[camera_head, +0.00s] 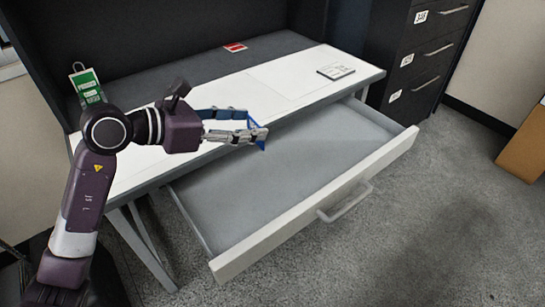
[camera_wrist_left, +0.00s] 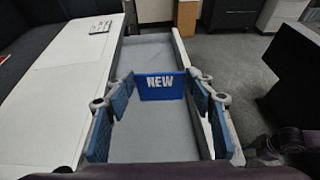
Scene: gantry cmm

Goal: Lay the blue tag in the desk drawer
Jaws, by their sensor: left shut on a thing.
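The blue tag (camera_wrist_left: 160,86) with the white word "NEW" stands between the fingertips in the left wrist view. In the head view only a blue edge of the tag (camera_head: 259,134) shows at the fingertips. My left gripper (camera_head: 252,128) is shut on the tag and holds it above the back part of the drawer; it also shows in the left wrist view (camera_wrist_left: 158,88). The desk drawer (camera_head: 290,177) is pulled out, and its grey floor looks empty. My right gripper is not in view.
A green tag (camera_head: 87,86) is at the far left. A dark cabinet (camera_head: 420,60) stands at the right. The drawer's front wall has a handle (camera_head: 345,203).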

